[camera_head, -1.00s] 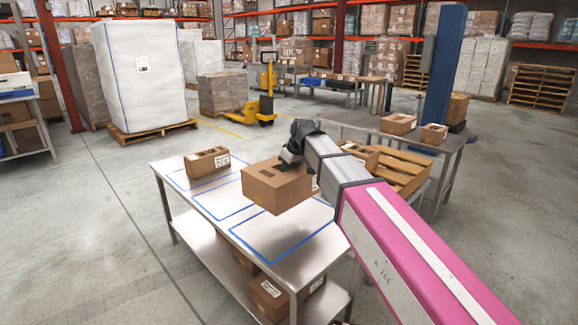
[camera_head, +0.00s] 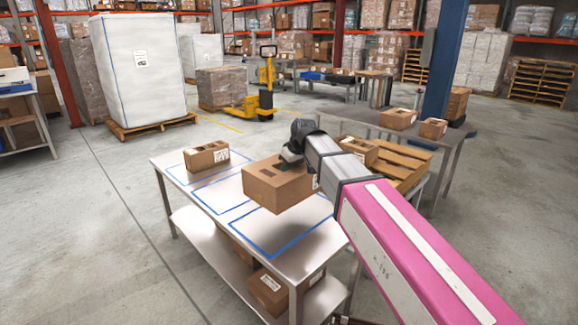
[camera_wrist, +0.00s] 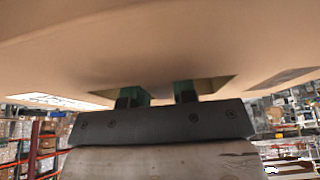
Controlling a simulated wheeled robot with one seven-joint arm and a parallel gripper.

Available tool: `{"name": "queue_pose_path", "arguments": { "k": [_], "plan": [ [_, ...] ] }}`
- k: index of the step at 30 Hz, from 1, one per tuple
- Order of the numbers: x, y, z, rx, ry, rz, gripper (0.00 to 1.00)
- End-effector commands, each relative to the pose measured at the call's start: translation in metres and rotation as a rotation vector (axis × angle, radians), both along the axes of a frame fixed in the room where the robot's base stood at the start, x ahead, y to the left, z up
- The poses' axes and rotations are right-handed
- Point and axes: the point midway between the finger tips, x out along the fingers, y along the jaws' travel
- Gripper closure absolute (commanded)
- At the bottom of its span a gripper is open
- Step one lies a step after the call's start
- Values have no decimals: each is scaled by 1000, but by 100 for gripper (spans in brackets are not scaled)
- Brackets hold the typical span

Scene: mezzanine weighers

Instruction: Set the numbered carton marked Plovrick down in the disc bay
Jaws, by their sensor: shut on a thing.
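A brown carton (camera_head: 280,188) hangs from my gripper (camera_head: 291,157) above the steel table (camera_head: 225,243). My gripper is shut on it from the far right side; in the wrist view the green-tipped fingers (camera_wrist: 158,96) reach into an opening in the carton (camera_wrist: 150,45). No name on the held carton can be read. The tabletop has blue-outlined bays. The far-left bay holds another carton (camera_head: 206,157). The middle bay (camera_head: 225,195) and the near-right bay (camera_head: 285,235) have nothing resting in them. I cannot make out a disc mark on any bay.
Cartons (camera_head: 270,290) lie on the table's lower shelf. A grey table (camera_head: 345,122) behind bears two cartons. Open floor (camera_head: 90,220) lies to the left.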

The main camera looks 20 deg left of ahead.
Motion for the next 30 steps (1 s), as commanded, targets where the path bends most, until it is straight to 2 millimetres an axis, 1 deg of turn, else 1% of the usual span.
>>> {"name": "queue_pose_path", "arguments": {
  "k": [17,30],
  "plan": [
    [0,0,-4,1,0,0,100],
    [0,-1,-28,0,0,0,100]
  ]
}}
